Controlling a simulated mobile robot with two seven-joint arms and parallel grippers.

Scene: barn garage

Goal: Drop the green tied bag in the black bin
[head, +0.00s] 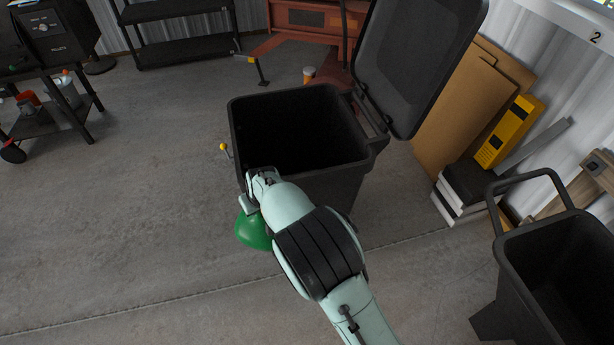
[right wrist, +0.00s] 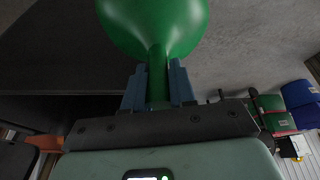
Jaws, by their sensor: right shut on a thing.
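The green tied bag (head: 253,232) hangs from my right gripper (head: 250,204) at the near left corner of the black bin (head: 338,182), outside its rim. The bin stands open, with its lid (head: 415,60) tilted back to the right. In the right wrist view the gripper's two blue fingers (right wrist: 159,88) are shut on the neck of the green bag (right wrist: 152,25), and the bin's dark wall (right wrist: 60,50) is on the left. In the head view my right arm hides part of the bag and the bin's near wall. My left gripper is not in view.
A second dark open container (head: 565,275) with a handle stands at the lower right. Cardboard sheets (head: 460,105) and a yellow box (head: 510,130) lean by the right wall. A black shelf (head: 180,30) and a cart (head: 45,110) stand at the back left. The floor left of the bin is clear.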

